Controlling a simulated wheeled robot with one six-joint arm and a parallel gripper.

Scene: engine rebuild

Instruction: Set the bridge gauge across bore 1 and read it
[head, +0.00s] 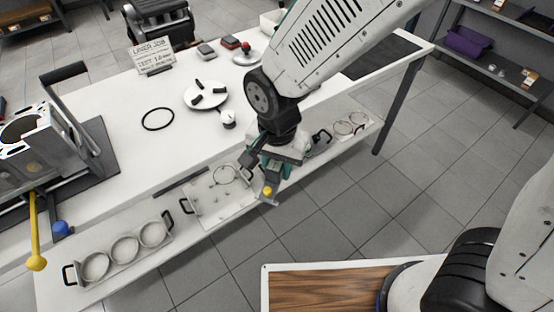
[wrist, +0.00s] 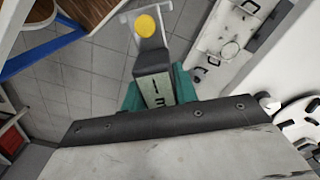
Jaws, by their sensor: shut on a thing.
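My gripper (wrist: 158,92) is shut on a grey tool (wrist: 150,60) with a yellow knob, a pale crossbar at its far end and a pale green panel with dark marks. I cannot tell for sure that this tool is the bridge gauge. In the head view my gripper (head: 268,176) hangs over the bench's front edge, beside the lower shelf, with the yellow knob pointing down. The engine block (head: 30,140) stands at the far left, well apart from my gripper, with a large round bore opening on top. No bore number is readable. A small white dial (head: 228,118) stands on the bench.
On the bench (head: 120,150) lie a black ring (head: 158,118), a round white plate (head: 206,94) with black pieces and a sign (head: 152,54). Trays of rings (head: 124,250) sit on the lower shelf. A yellow-ended lever (head: 35,235) and blue ball (head: 62,228) are near the block.

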